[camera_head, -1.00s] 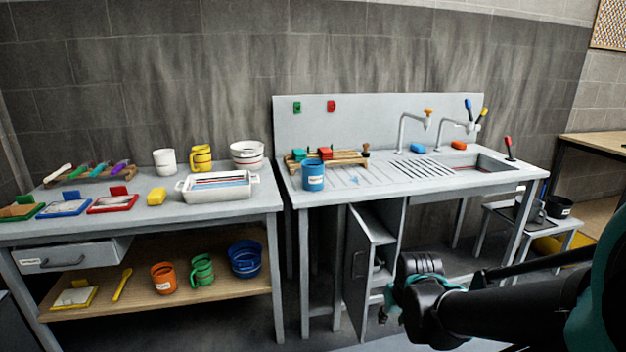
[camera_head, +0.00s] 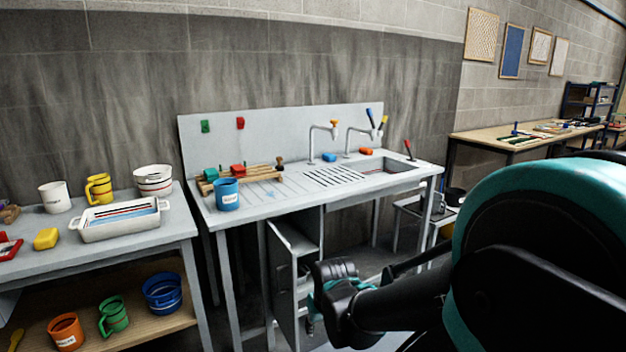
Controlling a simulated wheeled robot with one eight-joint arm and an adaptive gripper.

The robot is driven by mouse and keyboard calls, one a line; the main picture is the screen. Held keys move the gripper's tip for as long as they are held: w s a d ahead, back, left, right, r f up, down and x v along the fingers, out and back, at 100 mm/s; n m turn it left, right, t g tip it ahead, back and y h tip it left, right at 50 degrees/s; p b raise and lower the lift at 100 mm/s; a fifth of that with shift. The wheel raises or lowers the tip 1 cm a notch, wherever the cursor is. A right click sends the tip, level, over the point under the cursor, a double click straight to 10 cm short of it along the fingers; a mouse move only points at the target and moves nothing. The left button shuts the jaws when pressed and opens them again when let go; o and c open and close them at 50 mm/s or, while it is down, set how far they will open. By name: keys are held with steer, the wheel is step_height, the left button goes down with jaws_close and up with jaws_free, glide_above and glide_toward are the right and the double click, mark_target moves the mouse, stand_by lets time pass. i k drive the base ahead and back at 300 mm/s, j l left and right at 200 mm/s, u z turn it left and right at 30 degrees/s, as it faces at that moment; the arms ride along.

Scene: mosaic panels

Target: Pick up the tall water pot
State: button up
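Several pots are in view, and I cannot tell for sure which one is the tall water pot. A blue pot (camera_head: 227,196) with a small white label stands on the left part of the sink unit's top. A white pot (camera_head: 55,198) with small lettering and a yellow handled jug (camera_head: 99,189) stand on the left table. An orange pot (camera_head: 66,333) and a green handled jug (camera_head: 113,317) stand on that table's lower shelf. My gripper (camera_head: 330,292) is low in front of the sink cabinet, apart from all the pots. Its fingers are not clear.
The sink unit (camera_head: 270,206) has two taps and an open cabinet door (camera_head: 288,290). A white tray (camera_head: 118,222) and a white bucket (camera_head: 153,181) stand on the left table. A blue bucket (camera_head: 163,294) is on its shelf. A workbench (camera_head: 500,140) is at the right.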

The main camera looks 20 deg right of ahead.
mark_target(226, 190)
steer(key=i+l, duration=0.1)
steer(key=i, duration=0.2)
steer(key=i+l+u, duration=0.15)
steer(key=i+u, duration=0.2)
steer(key=i+l+u, duration=0.2)
steer(key=i+u, duration=0.15)
